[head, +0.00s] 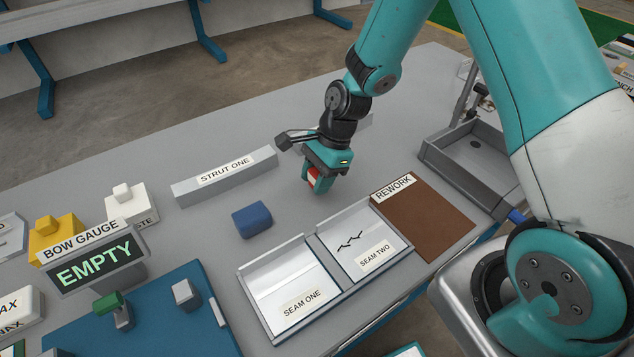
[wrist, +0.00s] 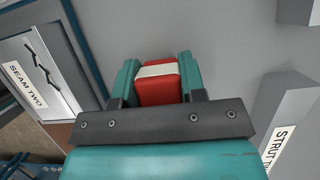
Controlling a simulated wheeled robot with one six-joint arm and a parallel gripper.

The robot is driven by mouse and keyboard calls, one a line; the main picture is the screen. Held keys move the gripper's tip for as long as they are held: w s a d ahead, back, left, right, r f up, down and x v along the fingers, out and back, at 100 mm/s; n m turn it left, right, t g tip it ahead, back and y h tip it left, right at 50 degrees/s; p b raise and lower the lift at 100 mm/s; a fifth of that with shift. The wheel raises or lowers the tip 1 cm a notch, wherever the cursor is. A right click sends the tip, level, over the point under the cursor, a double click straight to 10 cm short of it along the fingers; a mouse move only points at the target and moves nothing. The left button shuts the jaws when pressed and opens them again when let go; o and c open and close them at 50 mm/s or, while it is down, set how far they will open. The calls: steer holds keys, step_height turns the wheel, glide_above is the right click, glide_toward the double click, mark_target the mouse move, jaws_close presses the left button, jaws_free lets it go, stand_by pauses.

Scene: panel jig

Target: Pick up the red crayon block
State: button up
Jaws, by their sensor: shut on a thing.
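The red crayon block (wrist: 158,91), with a pale band across it, sits between the two teal fingers of my gripper (wrist: 157,75) in the wrist view. My gripper is shut on it. In the head view my gripper (head: 318,186) is over the grey table, behind the SEAM TWO tray, and only a small part of the red block (head: 313,180) shows between the fingers. I cannot tell whether the block touches the table.
A blue block (head: 252,219) lies to the left of my gripper. The STRUT ONE bar (head: 224,176) stands behind it. The SEAM ONE and SEAM TWO tray (head: 318,283) and the brown REWORK mat (head: 425,215) are in front. A grey bin (head: 440,158) is at right.

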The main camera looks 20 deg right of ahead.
mark_target(317, 172)
step_height(317, 172, up, 18)
steer(key=shift+p, duration=0.35)
steer(key=shift+o, duration=1)
steer(key=shift+c, duration=0.5)
steer(key=shift+s, duration=0.1)
